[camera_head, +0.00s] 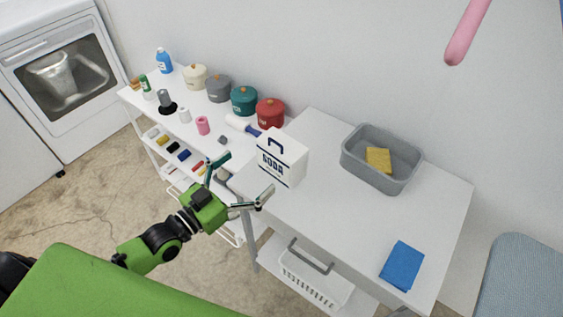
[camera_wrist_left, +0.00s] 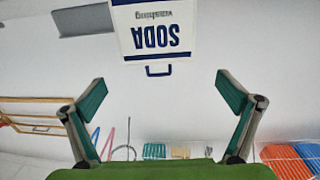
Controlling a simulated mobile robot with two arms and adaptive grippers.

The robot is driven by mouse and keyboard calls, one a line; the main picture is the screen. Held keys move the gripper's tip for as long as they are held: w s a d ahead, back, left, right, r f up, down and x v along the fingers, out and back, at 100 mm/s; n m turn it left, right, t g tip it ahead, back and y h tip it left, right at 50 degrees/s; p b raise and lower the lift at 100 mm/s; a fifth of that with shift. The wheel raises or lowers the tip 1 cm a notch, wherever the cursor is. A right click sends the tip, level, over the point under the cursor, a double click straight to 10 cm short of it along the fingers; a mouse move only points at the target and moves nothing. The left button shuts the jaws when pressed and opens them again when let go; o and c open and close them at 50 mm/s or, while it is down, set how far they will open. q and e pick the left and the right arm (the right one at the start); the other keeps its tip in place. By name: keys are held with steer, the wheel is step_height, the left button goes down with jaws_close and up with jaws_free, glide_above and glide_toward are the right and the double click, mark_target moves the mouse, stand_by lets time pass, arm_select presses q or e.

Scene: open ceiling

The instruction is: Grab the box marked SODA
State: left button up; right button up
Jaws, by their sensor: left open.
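The white box marked SODA (camera_head: 282,158), with dark blue lettering and a dark handle on top, stands upright on the left part of the white table (camera_head: 330,215). My left gripper (camera_head: 245,177) is open and empty, just in front of the box with its fingers spread toward it. In the left wrist view the SODA box (camera_wrist_left: 153,28) appears upside down at top centre, beyond the open fingers of the left gripper (camera_wrist_left: 162,94) and apart from them. My right gripper is not in view.
A grey bin (camera_head: 352,160) with a yellow sponge (camera_head: 378,160) stands right of the box. A blue cloth (camera_head: 402,265) lies at the table's front right. A red pot (camera_head: 270,113) and several other pots stand on the white shelf at left. The table's middle is clear.

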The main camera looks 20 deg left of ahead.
mark_target(282, 143)
arm_select(q)
steer(key=x, duration=0.6)
steer(key=shift+w+d+p, duration=0.15)
steer(key=shift+w+p, duration=0.1)
steer(key=shift+p, duration=0.05)
steer(key=shift+w+d+r, duration=0.15)
steer(key=shift+w+d, duration=0.1)
steer(key=shift+w, duration=0.15)
steer(key=p+x, duration=0.1)
steer(key=x, duration=0.2)
steer(key=shift+w+d, duration=0.4)
steer(key=shift+w, duration=0.2)
steer(key=c, duration=1.7)
steer(key=shift+r, duration=0.15)
steer(key=shift+c, duration=1)
